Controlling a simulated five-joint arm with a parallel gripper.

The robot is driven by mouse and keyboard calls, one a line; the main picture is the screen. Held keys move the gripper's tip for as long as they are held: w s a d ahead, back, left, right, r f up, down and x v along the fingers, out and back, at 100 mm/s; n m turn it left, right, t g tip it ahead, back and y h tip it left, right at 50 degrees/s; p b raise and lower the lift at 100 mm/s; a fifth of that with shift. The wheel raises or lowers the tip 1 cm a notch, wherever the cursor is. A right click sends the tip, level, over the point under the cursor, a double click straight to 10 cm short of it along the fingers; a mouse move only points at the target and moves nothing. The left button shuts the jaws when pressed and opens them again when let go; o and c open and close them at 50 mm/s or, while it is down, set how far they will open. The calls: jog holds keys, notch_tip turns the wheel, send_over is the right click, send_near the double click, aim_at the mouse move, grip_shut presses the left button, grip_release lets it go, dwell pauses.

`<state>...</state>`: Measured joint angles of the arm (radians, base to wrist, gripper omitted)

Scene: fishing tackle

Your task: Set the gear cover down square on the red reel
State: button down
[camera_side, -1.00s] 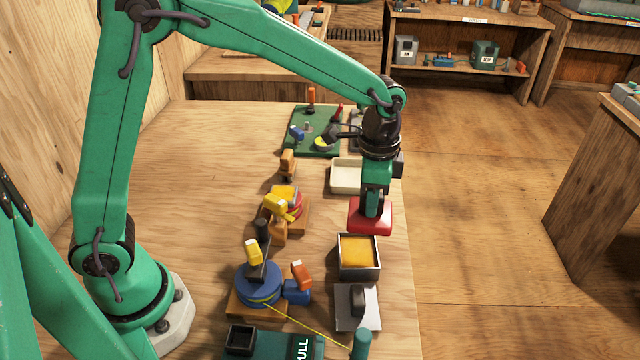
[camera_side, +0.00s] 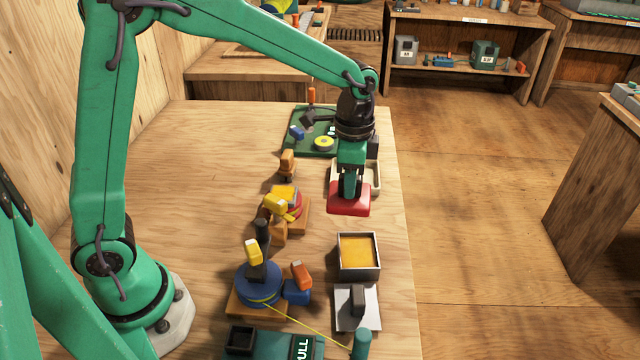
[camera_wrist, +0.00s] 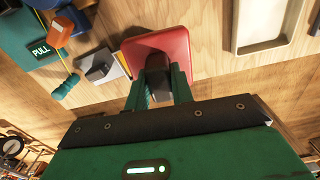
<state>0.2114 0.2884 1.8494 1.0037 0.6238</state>
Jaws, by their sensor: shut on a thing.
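The gear cover (camera_side: 349,204) is a red, flat, square-shaped lid with rounded corners. My gripper (camera_side: 350,187) is shut on its dark top handle (camera_wrist: 153,50) and holds it above the right part of the table. The cover also shows beyond my fingers in the wrist view (camera_wrist: 178,47). The red reel (camera_side: 296,197) stands to the left of the cover on a wooden stand, with yellow and orange parts partly hiding it. The cover is apart from the reel. The reel cannot be made out in the wrist view.
A cream tray (camera_side: 376,178) lies behind the cover. In front are a metal box with orange contents (camera_side: 358,256) and a plate with a dark handle (camera_side: 342,317). A blue reel (camera_side: 258,284) stands front left, with a yellow line to a green handle (camera_side: 361,343).

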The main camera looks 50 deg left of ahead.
jog(key=s+a+r, duration=0.1)
jog(key=s+a, duration=0.2)
jog(key=a, duration=0.4)
jog(key=s+a+r, duration=0.1)
jog(key=s+a, duration=0.1)
jog(key=a, duration=0.6)
jog(key=shift+s+a+r+n, duration=0.2)
jog(key=shift+s+r+n, duration=0.1)
jog(key=shift+s, duration=0.1)
jog(key=shift+f, duration=0.3)
jog(key=shift+f, duration=2.6)
jog(key=shift+f, duration=1.4)
jog(key=c, duration=1.1)
grip_release()
jog(key=shift+r, duration=3.9)
jog(key=shift+r, duration=0.1)
